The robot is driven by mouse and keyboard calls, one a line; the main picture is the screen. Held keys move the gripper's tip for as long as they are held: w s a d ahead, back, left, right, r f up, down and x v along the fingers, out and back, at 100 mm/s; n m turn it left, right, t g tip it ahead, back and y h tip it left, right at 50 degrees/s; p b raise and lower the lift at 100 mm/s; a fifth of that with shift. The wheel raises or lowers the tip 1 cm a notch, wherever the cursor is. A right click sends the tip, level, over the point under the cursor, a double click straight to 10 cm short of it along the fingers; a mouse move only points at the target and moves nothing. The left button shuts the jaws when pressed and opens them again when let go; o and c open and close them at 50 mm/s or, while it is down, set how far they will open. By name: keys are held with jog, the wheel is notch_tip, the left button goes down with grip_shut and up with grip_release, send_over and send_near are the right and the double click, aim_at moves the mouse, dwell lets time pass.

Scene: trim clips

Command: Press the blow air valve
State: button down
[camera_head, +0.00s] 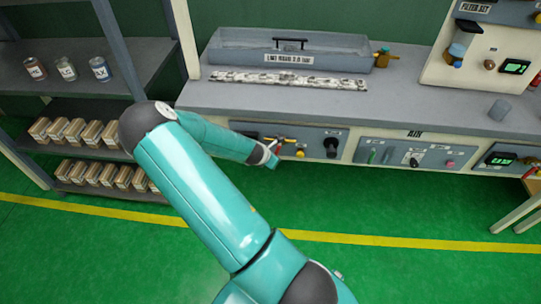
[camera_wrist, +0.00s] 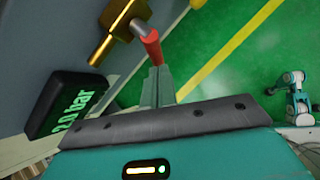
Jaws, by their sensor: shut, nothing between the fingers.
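A brass valve (camera_wrist: 118,30) with a red lever (camera_wrist: 148,45) sticks out from the grey panel in the wrist view. The red lever also shows in the head view (camera_head: 280,146), on the left part of the bench front, partly behind my arm's end. I cannot read a label that names it as the blow air valve. My gripper (camera_wrist: 157,72) is shut and empty. Its fingertips are right at the free end of the red lever; I cannot tell whether they touch. In the head view my gripper (camera_head: 273,162) is just below the lever.
A black display (camera_wrist: 72,106) reading 2.0 bar is beside the valve. Shelves with cans and boxes stand left. The green floor before the bench is open.

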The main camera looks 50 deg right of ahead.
jog(key=shift+r, duration=0.8)
jog(key=shift+a, duration=0.15)
